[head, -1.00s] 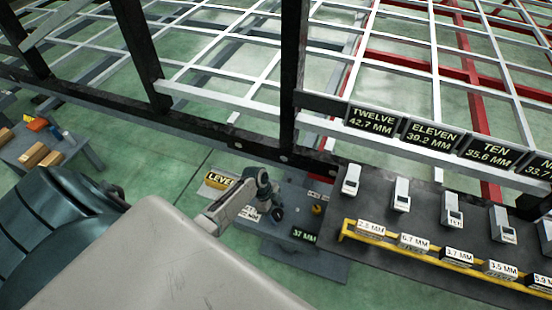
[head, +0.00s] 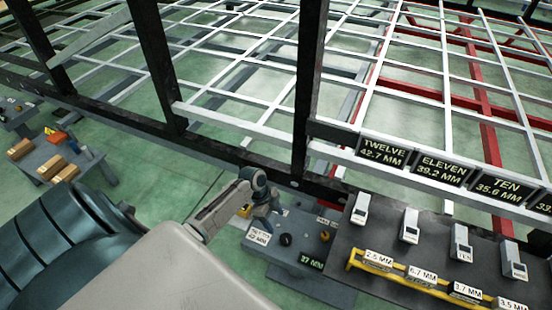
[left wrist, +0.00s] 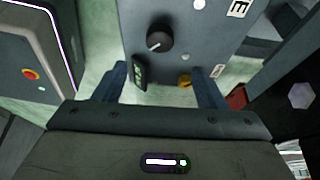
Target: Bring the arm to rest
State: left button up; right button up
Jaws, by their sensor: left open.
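My left arm (head: 215,212) comes in from the lower left in the head view. Its left gripper (head: 268,217) is small there and partly hidden by its own wrist, beside the grey control box. In the left wrist view the two dark fingers of the left gripper (left wrist: 160,88) stand wide apart with nothing held between them. Beyond them is the grey control box (left wrist: 195,50) with a black knob (left wrist: 160,38), a small dark display (left wrist: 139,72) and a yellow button (left wrist: 184,80). My right gripper does not show.
A dark bench (head: 375,235) with several white gauges and a yellow rail (head: 400,275) stands at right. A black and white trailer frame (head: 225,150) with "mm" signs crosses behind. A side table (head: 60,160) with boxes is at left. Green floor is free between.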

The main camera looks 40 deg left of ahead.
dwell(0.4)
pick_arm(q)
jog(key=s+d+r+n+t+y, duration=0.2)
jog(key=s+d+r+n, duration=0.3)
jog(key=s+d+n, duration=0.5)
jog(key=s+d+r+n+t+y, duration=0.1)
jog(key=s+r+n+t+y, duration=0.3)
jog(key=s+r, duration=0.75)
jog(key=a+f+n+g+h+p, duration=0.1)
jog(key=a+f+g+p, duration=0.2)
jog(key=f+p, duration=1.05)
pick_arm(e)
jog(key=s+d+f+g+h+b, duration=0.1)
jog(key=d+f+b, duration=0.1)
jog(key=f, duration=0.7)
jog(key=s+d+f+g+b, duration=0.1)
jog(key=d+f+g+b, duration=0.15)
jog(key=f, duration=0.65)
pick_arm(q)
jog(key=s+a+f+g+p, duration=0.2)
jog(key=s+f+p, duration=0.4)
jog(key=s+f, duration=0.7)
notch_tip(320, 180, down, 3)
jog(key=shift+a+r+g, duration=0.2)
jog(key=shift+a+g, duration=0.1)
jog(key=shift+a, duration=0.15)
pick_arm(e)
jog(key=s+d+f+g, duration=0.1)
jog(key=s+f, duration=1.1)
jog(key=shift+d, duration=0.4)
